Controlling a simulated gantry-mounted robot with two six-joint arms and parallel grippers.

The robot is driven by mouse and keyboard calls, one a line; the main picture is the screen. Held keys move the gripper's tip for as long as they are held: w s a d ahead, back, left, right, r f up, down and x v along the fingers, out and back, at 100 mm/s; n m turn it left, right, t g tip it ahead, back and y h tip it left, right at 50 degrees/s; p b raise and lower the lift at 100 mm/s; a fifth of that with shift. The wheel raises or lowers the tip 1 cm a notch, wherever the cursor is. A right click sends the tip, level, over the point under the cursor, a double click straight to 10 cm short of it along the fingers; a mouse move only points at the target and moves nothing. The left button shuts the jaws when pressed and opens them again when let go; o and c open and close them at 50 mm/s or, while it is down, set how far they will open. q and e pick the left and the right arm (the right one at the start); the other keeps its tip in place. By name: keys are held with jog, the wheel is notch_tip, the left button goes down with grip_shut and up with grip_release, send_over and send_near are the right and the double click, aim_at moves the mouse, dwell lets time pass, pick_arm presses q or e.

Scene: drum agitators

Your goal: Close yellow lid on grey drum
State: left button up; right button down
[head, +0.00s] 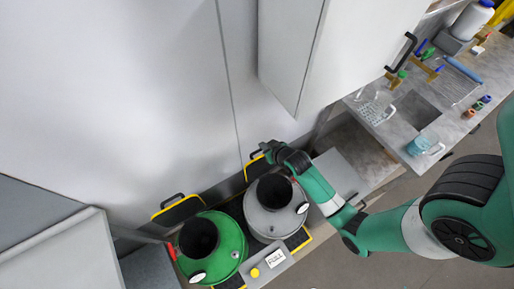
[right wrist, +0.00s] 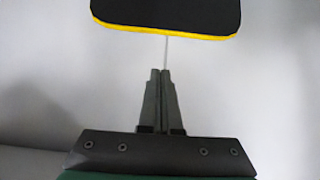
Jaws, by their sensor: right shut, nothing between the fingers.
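The grey drum (head: 261,222) stands right of the green drum in the head view, its round top opening dark and uncovered. Its yellow-edged black lid (head: 255,168) stands raised behind the drum, partly hidden by my right arm. The lid also shows in the right wrist view (right wrist: 166,14), as a black panel with a yellow lower edge at the top. My right gripper (head: 266,147) is beside the raised lid in the head view. Its fingers (right wrist: 160,72) are shut and empty, pointing toward the lid's edge, with a thin pale rod just beyond the tips. My left gripper is not in view.
The green drum (head: 231,236) stands left with its own yellow-edged lid (head: 178,209) raised. A panel with a yellow button (head: 255,272) is in front. White cabinets (head: 150,90) rise behind. A bench (head: 425,100) with labware is at the right.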

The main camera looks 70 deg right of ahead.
aim_at(259, 150)
jog(key=w+f, duration=0.1)
jog(key=f, duration=0.1)
jog(key=w+d+f, duration=0.1)
jog(key=f, duration=0.1)
jog(key=w+d+f+b, duration=0.1)
jog(key=f, duration=0.2)
jog(key=shift+w, duration=0.1)
jog(key=shift+s+a, duration=0.1)
jog(key=shift+s, duration=0.1)
jog(key=shift+f, duration=0.1)
